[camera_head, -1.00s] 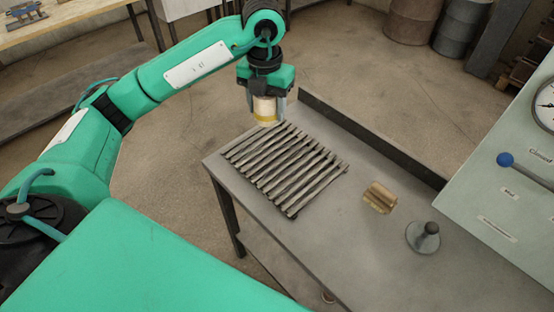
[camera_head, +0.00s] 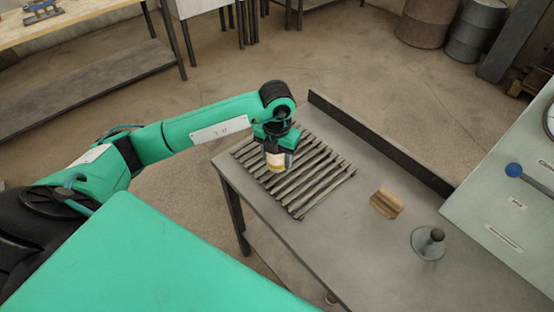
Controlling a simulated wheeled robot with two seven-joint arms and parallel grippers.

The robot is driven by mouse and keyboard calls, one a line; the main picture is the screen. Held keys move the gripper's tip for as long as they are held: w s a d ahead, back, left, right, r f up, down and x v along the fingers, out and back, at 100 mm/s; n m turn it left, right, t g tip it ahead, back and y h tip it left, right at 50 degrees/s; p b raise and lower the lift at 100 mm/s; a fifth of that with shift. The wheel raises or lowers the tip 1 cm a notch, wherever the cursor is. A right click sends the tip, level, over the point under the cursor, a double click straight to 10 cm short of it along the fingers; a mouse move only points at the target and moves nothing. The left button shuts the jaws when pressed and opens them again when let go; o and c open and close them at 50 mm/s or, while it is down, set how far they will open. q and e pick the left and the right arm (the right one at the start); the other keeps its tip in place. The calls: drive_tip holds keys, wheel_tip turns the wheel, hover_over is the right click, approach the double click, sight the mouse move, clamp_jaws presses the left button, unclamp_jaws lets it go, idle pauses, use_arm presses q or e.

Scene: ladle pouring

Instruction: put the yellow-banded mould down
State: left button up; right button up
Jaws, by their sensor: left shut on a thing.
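The yellow-banded mould (camera_head: 275,161) is a small pale cylinder with a yellow band. My left gripper (camera_head: 276,150) is shut on it from above. The mould is upright over the left part of the slatted rack (camera_head: 310,185), which lies on the grey metal table (camera_head: 350,250). I cannot tell whether the mould's base touches the slats. My right gripper is not in view.
A brown wooden block (camera_head: 386,203) and a grey round weight with a knob (camera_head: 428,243) stand on the table to the right of the rack. A dark raised edge (camera_head: 375,150) runs along the table's back. A pale panel with a blue-knobbed lever (camera_head: 514,170) stands at the right.

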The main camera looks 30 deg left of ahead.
use_arm(q)
drive_tip(key=shift+f, duration=1.15)
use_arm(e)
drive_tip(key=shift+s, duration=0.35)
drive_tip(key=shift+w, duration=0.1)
use_arm(q)
drive_tip(key=shift+f, duration=0.15)
drive_tip(key=o, duration=0.9)
drive_tip(key=shift+o, duration=1.1)
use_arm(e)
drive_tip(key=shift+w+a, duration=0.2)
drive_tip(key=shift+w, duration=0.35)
